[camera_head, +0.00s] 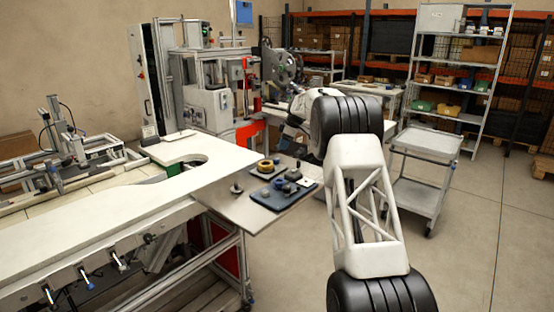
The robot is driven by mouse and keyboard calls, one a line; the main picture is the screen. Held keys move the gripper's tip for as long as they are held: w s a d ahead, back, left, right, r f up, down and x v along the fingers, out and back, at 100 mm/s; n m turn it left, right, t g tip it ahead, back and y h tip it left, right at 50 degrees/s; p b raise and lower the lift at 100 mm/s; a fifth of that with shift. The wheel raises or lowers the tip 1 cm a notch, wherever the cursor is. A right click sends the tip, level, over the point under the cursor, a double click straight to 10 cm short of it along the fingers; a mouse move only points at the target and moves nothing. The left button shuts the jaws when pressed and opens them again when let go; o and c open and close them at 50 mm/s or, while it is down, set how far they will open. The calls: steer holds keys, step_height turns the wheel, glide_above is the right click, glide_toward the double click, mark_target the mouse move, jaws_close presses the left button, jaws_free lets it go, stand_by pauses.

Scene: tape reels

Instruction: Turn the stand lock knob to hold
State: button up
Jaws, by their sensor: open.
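A dark tape reel (281,66) stands upright on a machine at the back, left of the picture's middle. The stand lock knob cannot be made out; it is too small or hidden by my arm. My arm reaches forward from the lower right. Its far end, with my gripper (291,122), is small and partly hidden behind my own black joint, below and a little right of the reel. My gripper is open, but its fingertips are not clear. I see nothing held, and cannot tell whether it touches anything.
A white workbench (110,222) fills the left front. A grey cart (421,187) stands right of my arm.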

mark_target(276, 159)
steer(key=shift+f, duration=0.15)
steer(key=shift+x, duration=3.8)
steer(key=c, duration=0.6)
steer(key=shift+c, duration=0.2)
